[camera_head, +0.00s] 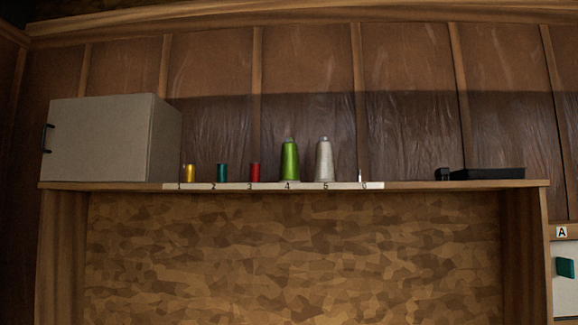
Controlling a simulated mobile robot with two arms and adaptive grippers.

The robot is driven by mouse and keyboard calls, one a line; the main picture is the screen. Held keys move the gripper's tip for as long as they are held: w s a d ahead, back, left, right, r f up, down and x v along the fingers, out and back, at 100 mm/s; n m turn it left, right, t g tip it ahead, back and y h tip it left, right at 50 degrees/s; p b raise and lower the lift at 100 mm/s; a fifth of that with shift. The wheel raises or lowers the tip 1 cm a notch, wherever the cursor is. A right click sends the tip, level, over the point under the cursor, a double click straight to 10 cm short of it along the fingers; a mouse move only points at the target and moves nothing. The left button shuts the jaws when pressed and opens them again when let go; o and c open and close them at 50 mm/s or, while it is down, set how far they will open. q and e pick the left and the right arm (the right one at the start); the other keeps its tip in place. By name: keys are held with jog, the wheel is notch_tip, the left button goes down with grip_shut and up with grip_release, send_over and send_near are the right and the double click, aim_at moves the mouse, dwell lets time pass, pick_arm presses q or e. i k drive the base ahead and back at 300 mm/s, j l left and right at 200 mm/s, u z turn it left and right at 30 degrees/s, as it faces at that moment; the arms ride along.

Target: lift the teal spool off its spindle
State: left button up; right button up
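The teal spool (222,173) is small and stands upright on the shelf (430,185), above the number 2 on the label strip (268,187). It is between a yellow spool (189,173) on its left and a red spool (255,173) on its right. Its spindle cannot be made out under it. Neither of my grippers is in view.
A tall green cone (289,160) stands at 4 and a white cone (325,160) at 5. A thin bare spindle (360,176) stands at 6. A grey cabinet (100,138) is at the left end, a black tray (488,174) at the right.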

aim_at(222, 168)
jog(key=i+j+u, duration=0.1)
jog(key=j, duration=0.35)
jog(key=i+j+u, duration=0.1)
jog(key=j, duration=0.3)
jog(key=i+j+u, duration=0.1)
jog(key=j, duration=0.35)
jog(key=i+j+u, duration=0.1)
jog(key=j, duration=0.3)
jog(key=i+j+u, duration=0.1)
jog(key=j, duration=0.3)
jog(key=i, duration=0.1)
